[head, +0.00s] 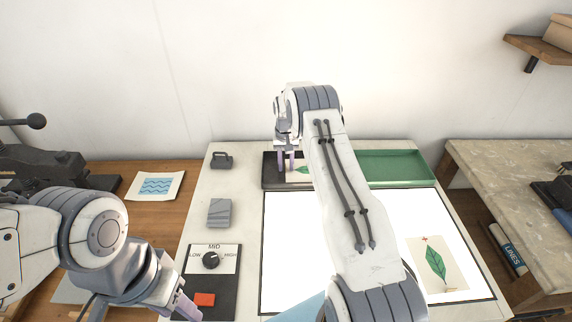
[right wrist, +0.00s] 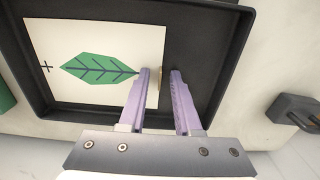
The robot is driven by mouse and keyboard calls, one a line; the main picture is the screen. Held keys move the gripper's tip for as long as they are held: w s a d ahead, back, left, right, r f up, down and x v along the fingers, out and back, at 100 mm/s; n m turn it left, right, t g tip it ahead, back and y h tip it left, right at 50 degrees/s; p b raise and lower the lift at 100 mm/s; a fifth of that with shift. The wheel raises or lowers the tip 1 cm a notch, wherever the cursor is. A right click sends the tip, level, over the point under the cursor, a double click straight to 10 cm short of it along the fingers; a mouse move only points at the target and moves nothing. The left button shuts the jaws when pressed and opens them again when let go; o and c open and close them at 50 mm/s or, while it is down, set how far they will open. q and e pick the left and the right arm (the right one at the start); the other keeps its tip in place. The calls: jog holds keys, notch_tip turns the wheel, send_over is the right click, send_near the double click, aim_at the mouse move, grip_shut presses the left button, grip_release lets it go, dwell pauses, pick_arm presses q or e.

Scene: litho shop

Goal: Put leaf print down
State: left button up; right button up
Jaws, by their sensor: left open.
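A leaf print with a green leaf on cream paper (right wrist: 90,88) lies flat in a black tray (right wrist: 125,12) in the right wrist view. In the head view a corner of this print shows in the black tray (head: 267,172) behind my right arm. My right gripper (right wrist: 161,71) is over the tray at the print's edge, its lavender fingers apart on either side of a thin tan tab (right wrist: 162,84). A second leaf print (head: 437,264) lies on the lit white panel (head: 290,235). My left gripper (head: 184,303) is open and empty near the control box.
A green tray (head: 395,165) adjoins the black tray. A control box with a dial (head: 211,259) and red button (head: 204,299) is at the front left. A wave print (head: 156,186) lies on the wooden bench. Grey blocks (head: 219,213) stand left of the panel.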

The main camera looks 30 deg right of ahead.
jog(key=shift+r, duration=0.5)
notch_tip(320, 180, up, 10)
jog(key=r+b, duration=0.1)
jog(key=b, duration=0.1)
jog(key=s+a+r+n, duration=0.2)
jog(key=s+a+r, duration=0.15)
jog(key=a, duration=0.55)
jog(key=s+a+r+n, duration=0.2)
jog(key=s+a+r, duration=0.15)
jog(key=a, duration=0.55)
jog(key=s+a+r+n, duration=0.1)
jog(key=s+a+n, duration=0.2)
jog(key=s+a, duration=0.55)
jog(key=s+a+r+n, duration=0.2)
jog(key=s+a+n, duration=0.15)
jog(key=s, duration=0.95)
jog(key=s+f+n+y, duration=0.1)
jog(key=s+f+n, duration=0.1)
jog(key=s, duration=1.1)
jog(key=shift+d+f, duration=0.15)
jog(key=shift+f, duration=0.55)
